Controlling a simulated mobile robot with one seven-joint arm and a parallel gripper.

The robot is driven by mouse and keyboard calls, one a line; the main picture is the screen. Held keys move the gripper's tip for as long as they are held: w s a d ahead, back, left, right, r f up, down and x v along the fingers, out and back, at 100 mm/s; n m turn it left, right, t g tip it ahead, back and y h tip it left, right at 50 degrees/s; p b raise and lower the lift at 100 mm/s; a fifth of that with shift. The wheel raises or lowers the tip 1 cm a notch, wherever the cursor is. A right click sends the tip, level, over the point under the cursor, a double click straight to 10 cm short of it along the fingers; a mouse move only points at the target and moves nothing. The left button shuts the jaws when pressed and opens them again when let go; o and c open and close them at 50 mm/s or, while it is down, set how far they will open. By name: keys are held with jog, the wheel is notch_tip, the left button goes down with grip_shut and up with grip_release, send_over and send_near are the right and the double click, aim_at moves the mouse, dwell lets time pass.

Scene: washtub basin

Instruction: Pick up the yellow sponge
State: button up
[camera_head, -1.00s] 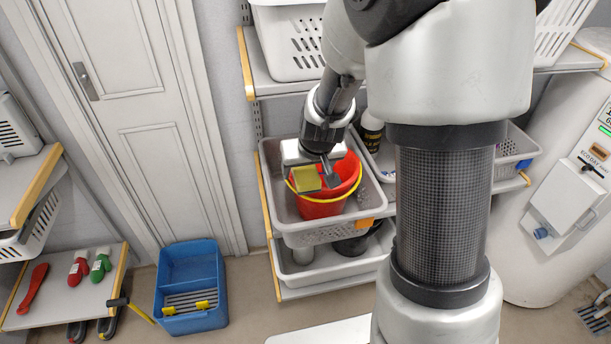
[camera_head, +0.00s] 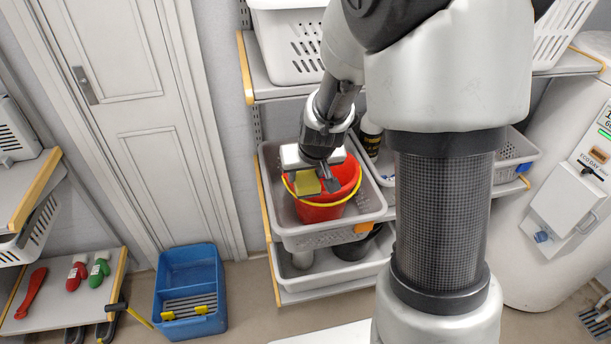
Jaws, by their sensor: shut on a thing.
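The yellow sponge (camera_head: 307,183) is a small block at my gripper (camera_head: 320,186), above the red bucket. My gripper is shut on the sponge, with one dark finger to its right and part of the other in front of its lower edge. The red bucket (camera_head: 321,211) has a yellow rim or handle and stands in a grey basin (camera_head: 284,225) on the shelf. The gripper hides the back of the bucket. I cannot tell whether the sponge touches the bucket.
Shelf boards with baskets lie close around my arm, including a white basket (camera_head: 288,50) above. A dark bottle (camera_head: 370,135) stands behind. A blue crate (camera_head: 190,291) is on the floor at left. A side shelf (camera_head: 60,300) holds red and green items.

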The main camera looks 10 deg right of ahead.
aim_at(305, 176)
jog(key=shift+r+p, duration=0.45)
notch_tip(305, 176, up, 3)
jog(key=shift+r+p, duration=0.15)
jog(key=shift+p, duration=0.3)
jog(key=s+b, duration=1)
jog(key=s, duration=0.8)
